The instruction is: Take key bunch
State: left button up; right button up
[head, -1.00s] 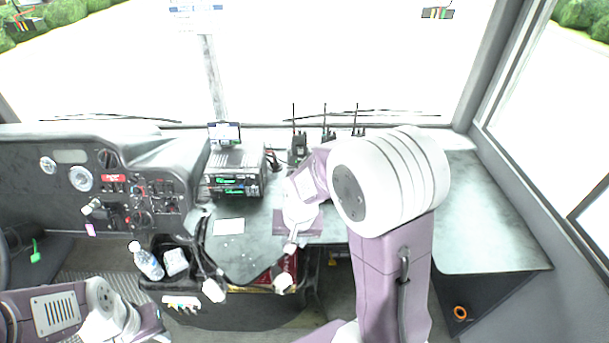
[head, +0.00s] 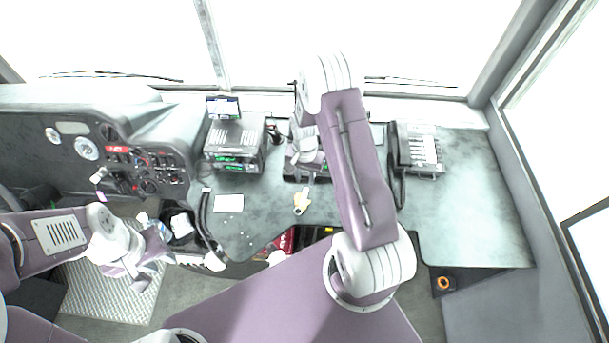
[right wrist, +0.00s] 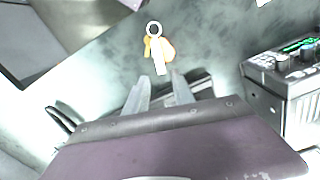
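The key bunch (head: 302,201) lies on the grey console top, with an orange-yellow part and a pale tag or key. In the head view the right gripper (head: 308,169) is partly hidden by my arm, just behind the bunch. My left gripper (head: 155,270) is at lower left, fingers apart and empty, away from the keys.
A radio stack (head: 235,146) stands left of the right gripper and shows at right in the wrist view (right wrist: 287,83). A white card (head: 228,203) lies left of the keys. A device with a handset (head: 418,149) stands right of my arm.

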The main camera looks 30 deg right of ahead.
aim_at(305, 193)
notch_tip(305, 193, down, 8)
jog(key=b, duration=0.6)
jog(key=shift+f, duration=0.15)
jog(key=shift+s+a, duration=0.1)
grip_shut()
jog(key=shift+r+p, duration=1.3)
jog(key=shift+r, duration=0.3)
jog(key=shift+r+p, duration=2.1)
jog(key=shift+r, duration=0.4)
